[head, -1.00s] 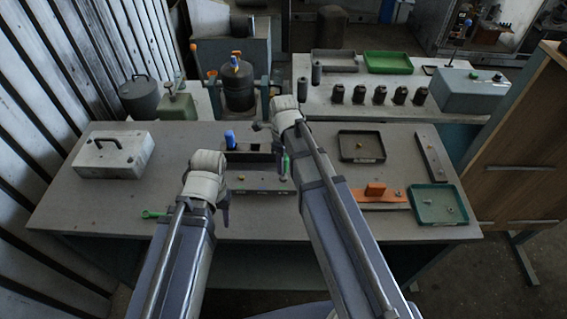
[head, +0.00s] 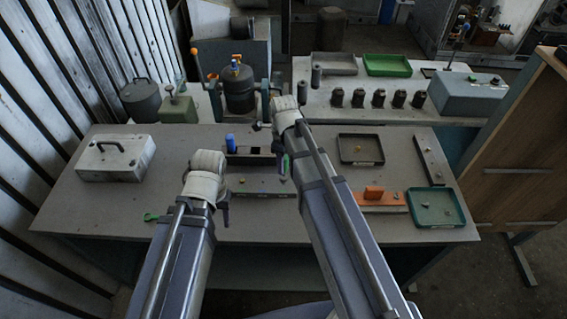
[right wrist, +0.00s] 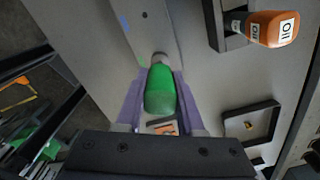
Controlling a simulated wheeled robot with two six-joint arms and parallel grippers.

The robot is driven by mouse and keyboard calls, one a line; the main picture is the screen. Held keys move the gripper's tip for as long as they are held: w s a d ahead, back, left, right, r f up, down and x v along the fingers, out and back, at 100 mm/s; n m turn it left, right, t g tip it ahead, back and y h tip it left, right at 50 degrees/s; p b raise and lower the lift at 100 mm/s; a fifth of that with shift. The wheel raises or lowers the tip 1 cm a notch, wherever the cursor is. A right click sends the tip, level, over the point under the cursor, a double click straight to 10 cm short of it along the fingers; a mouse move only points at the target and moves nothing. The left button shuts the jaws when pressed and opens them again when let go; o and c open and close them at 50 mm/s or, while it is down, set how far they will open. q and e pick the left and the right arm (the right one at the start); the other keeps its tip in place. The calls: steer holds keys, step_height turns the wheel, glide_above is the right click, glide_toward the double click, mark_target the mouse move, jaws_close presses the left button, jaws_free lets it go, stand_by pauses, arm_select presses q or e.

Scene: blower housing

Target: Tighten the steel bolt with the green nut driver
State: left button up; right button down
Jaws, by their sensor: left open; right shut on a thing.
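My right gripper (right wrist: 160,120) is shut on the green nut driver (right wrist: 160,90). In the head view, the green handle (head: 286,165) shows beside my right arm, over the right end of a long grey part (head: 255,189) with small fasteners on it. In the right wrist view, the handle points at the camera, and a round grey shape shows at its far end. The driver's tip and the steel bolt under it are hidden, so I cannot tell whether they touch. My left gripper (head: 225,208) is open and empty, pointing down near the grey part's left end.
A dark rack (head: 250,155) holds a blue handle (head: 230,141). An orange handle (right wrist: 272,28) stands in the right wrist view. A green wrench (head: 151,217) lies at the left. Dark tray (head: 361,162), teal tray (head: 436,222) and orange block (head: 373,192) are at the right.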

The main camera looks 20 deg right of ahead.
steer(key=shift+r+p, duration=0.45)
steer(key=shift+r, duration=0.15)
step_height(320, 180, up, 5)
steer(key=p, duration=0.5)
steer(key=shift+r, duration=0.1)
